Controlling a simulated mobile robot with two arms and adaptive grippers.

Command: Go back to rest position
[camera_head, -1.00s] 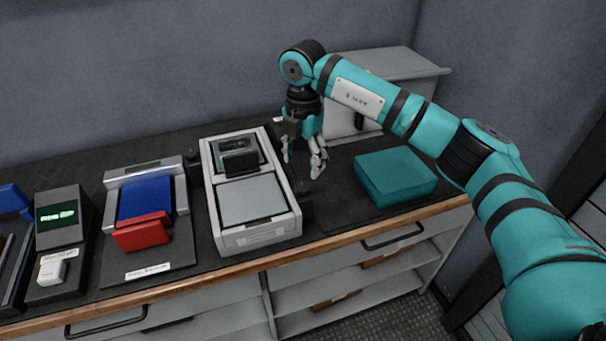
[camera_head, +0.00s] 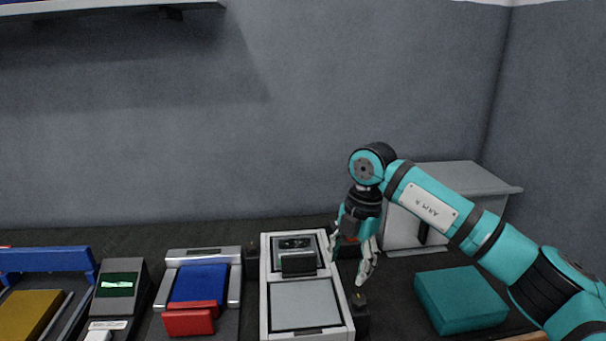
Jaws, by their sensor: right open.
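My right gripper (camera_head: 351,262) hangs from the teal right arm (camera_head: 465,225), fingers pointing down. It is open, with nothing seen between its fingers. It is just right of a white-framed device (camera_head: 305,316) with a light grey panel and a small black block. A teal box (camera_head: 460,299) lies on the bench to the gripper's right, apart from it. My left gripper is not in view.
On the dark bench (camera_head: 150,236) stand a blue and red block device (camera_head: 200,290), a meter with a green screen (camera_head: 119,285) and a blue-framed unit (camera_head: 45,260). A grey cabinet (camera_head: 470,178) stands behind the arm. A shelf (camera_head: 100,6) is above left.

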